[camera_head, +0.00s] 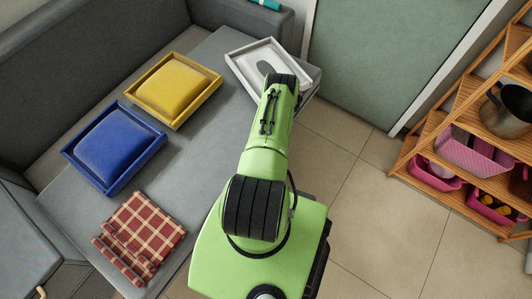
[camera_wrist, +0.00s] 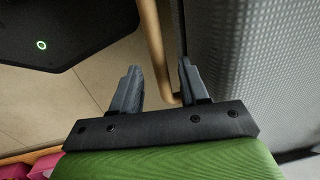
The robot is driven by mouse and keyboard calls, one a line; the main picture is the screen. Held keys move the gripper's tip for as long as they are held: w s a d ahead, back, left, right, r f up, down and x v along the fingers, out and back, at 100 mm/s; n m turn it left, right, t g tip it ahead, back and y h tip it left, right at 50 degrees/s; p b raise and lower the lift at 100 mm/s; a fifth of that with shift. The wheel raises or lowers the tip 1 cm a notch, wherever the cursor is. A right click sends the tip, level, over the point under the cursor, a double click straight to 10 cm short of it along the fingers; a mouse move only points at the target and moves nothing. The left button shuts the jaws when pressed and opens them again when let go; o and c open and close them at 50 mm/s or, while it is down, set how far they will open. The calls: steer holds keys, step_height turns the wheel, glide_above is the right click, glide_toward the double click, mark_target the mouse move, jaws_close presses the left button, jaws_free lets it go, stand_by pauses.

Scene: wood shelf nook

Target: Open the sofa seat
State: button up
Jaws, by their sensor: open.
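The sofa's long grey seat (camera_head: 196,160) runs diagonally across the left of the head view, in front of a dark grey backrest (camera_head: 90,72). It looks flat and closed. In the wrist view a grey fabric side (camera_wrist: 245,65), apparently the sofa's, fills the right. My gripper (camera_wrist: 158,68) is open, its two dark fingers apart beside this fabric. A tan wooden bar (camera_wrist: 152,38), perhaps a sofa leg, shows in the gap between the fingers; I cannot tell whether they touch it. My arm hides the gripper in the head view.
On the seat lie a yellow cushion in a tray (camera_head: 172,88), a blue one (camera_head: 112,146), a white tray (camera_head: 272,66) and a folded red plaid cloth (camera_head: 140,238). A wooden shelf (camera_head: 445,125) with pink baskets stands at right. Tiled floor (camera_head: 345,185) is clear between.

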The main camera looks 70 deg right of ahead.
step_height(320, 180, up, 14)
steer(key=s+p, duration=0.2)
steer(key=p, duration=0.2)
steer(key=shift+s+a+r, duration=0.15)
steer(key=shift+s+a, duration=0.2)
steer(key=shift+s, duration=0.05)
